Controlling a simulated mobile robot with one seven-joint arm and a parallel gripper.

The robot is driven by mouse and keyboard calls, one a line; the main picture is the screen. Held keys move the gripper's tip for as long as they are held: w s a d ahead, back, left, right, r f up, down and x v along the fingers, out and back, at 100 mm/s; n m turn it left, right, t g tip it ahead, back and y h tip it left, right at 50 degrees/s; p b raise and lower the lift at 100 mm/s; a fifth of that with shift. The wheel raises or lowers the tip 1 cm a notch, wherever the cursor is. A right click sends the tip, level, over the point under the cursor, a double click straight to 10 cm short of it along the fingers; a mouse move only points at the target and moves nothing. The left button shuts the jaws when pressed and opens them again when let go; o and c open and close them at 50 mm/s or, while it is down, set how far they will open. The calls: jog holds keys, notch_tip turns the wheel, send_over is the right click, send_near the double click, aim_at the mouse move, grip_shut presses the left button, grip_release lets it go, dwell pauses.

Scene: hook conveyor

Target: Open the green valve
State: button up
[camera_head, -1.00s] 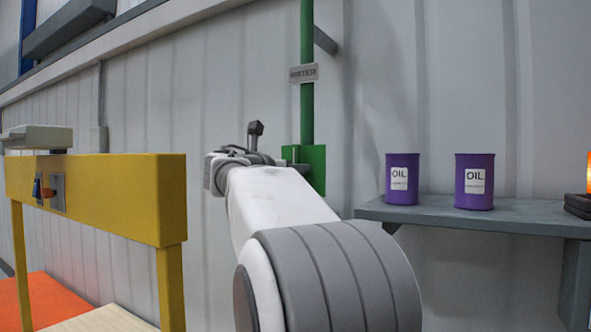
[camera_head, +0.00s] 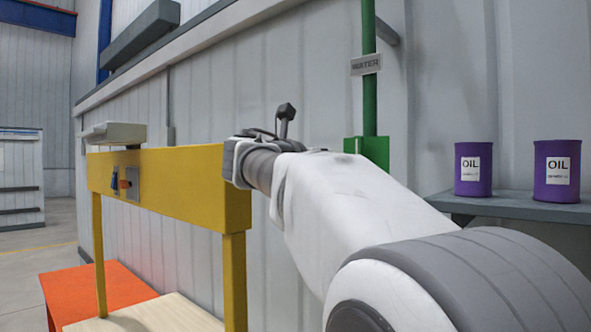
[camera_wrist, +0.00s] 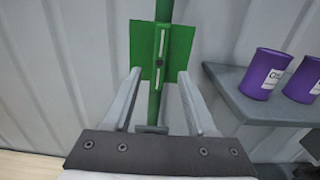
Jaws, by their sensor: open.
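The green valve shows in the wrist view as a green square plate (camera_wrist: 177,57) on a vertical green pipe (camera_wrist: 165,10). A narrow upright piece with white strips and a dark centre (camera_wrist: 160,62) lies along its middle. In the head view the green box (camera_head: 375,152) is partly hidden behind my arm, under a WATER sign (camera_head: 366,65) on the pipe. My gripper (camera_wrist: 160,73) is open and empty. Its two fingers point at the plate, one either side of the pipe and upright piece. I cannot tell whether they touch the plate. In the head view my fingers are hidden.
A grey shelf (camera_head: 520,207) with purple oil cans (camera_head: 473,170) stands to the right. A yellow frame (camera_head: 170,180) with a switch panel (camera_head: 127,183) stands left, above an orange surface (camera_head: 90,290). The corrugated wall is close behind the pipe.

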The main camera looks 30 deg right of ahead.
jog(key=b+v, duration=0.1)
jog(key=v, duration=0.7)
jog(key=s+a+f+m+y+b, duration=0.15)
jog(key=s+f+m+y, duration=0.25)
jog(key=f, duration=0.7)
jog(key=s+a+f+m+y+b, duration=0.15)
jog(key=s+f+m+y, duration=0.3)
jog(key=f, duration=0.55)
jog(key=s+a+f+m+y, duration=0.2)
jog(key=s+a+f+m, duration=0.2)
jog(key=f, duration=0.3)
jog(key=s+a+f+m+g+y, duration=0.1)
jog(key=s+a+f+m+y, duration=0.2)
jog(key=f, duration=0.4)
jog(key=s+a+f+m+y, duration=0.3)
jog(key=s+a+f+m, duration=0.2)
jog(key=f+m, duration=0.2)
jog(key=shift+s+b, duration=0.3)
